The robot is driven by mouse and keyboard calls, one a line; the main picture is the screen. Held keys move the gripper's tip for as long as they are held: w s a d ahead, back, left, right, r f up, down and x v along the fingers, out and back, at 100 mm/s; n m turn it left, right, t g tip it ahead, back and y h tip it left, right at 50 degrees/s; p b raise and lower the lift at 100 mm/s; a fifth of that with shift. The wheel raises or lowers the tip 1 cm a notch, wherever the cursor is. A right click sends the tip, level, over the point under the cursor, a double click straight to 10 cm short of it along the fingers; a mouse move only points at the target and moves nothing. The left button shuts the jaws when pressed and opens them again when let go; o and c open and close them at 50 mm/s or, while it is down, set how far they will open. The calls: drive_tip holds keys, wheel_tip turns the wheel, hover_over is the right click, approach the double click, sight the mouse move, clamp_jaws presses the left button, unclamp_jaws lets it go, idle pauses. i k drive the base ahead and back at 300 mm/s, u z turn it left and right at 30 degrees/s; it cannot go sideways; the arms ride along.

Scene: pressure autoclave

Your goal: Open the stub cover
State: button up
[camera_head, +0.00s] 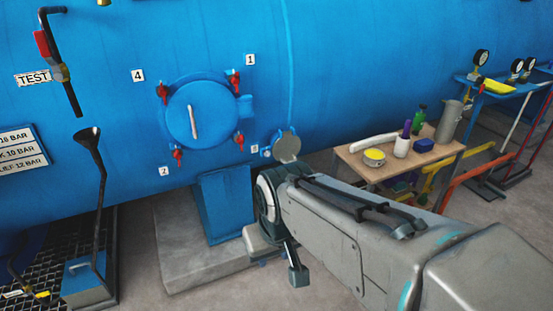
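A large round blue cover (201,116) with a white handle and several red clamps is closed against the blue tank. To its lower right, a small blue stub (267,152) sticks out of the tank. A small grey round disc (287,145) beside it looks like the stub cover. I cannot tell whether it is seated or swung aside. My arm comes in from the lower right and ends just below the disc. The dark tip (297,276) hanging under the wrist seems part of my gripper. The fingers are not clear, and nothing is seen held.
A wooden table (350,160) with bottles, a jug (449,122) and a yellow-topped tin (374,157) stands right of the stub. A blue support (222,205) on a concrete plinth (180,255) is below the large cover. A gauge stand (490,88) is far right.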

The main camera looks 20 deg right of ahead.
sight(285, 150)
drive_tip(key=z, duration=0.8)
drive_tip(key=i, duration=1.45)
drive_tip(key=u, duration=0.25)
